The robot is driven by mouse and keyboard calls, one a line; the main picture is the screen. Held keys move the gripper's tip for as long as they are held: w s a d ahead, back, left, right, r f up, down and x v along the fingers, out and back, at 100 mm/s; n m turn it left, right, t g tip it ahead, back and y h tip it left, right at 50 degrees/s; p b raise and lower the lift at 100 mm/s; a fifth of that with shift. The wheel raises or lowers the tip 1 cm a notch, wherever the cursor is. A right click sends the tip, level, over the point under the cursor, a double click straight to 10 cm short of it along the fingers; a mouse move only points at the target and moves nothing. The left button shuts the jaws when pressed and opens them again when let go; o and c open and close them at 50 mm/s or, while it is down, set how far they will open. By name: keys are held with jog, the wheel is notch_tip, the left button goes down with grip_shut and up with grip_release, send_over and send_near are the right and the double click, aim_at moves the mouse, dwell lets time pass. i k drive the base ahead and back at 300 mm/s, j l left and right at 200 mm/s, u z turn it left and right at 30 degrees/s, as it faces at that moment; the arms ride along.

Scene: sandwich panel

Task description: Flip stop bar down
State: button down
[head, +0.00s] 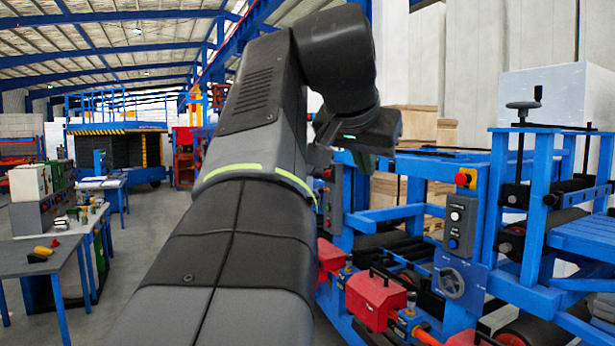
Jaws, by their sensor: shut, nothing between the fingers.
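My arm reaches up and forward through the middle of the head view. My gripper (367,162) is small and dark at its end, partly hidden behind my wrist. It looks shut and empty, held in front of the blue machine frame (497,185). I cannot pick out the stop bar for certain; my arm hides part of the machine. A grey control box (461,226) with a red emergency button is on the machine, right of my gripper. Red boxes with black handles (375,298) sit low at the front of the machine.
A large white block (558,95) is at the upper right. Grey work tables (40,258) stand at the left. Open grey floor (150,240) lies between the tables and my arm.

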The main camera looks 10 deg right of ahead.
aim_at(559, 201)
jog(key=i+l+z, duration=1.15)
jog(key=i, duration=0.15)
jog(key=i+l, duration=0.1)
jog(key=i, duration=0.35)
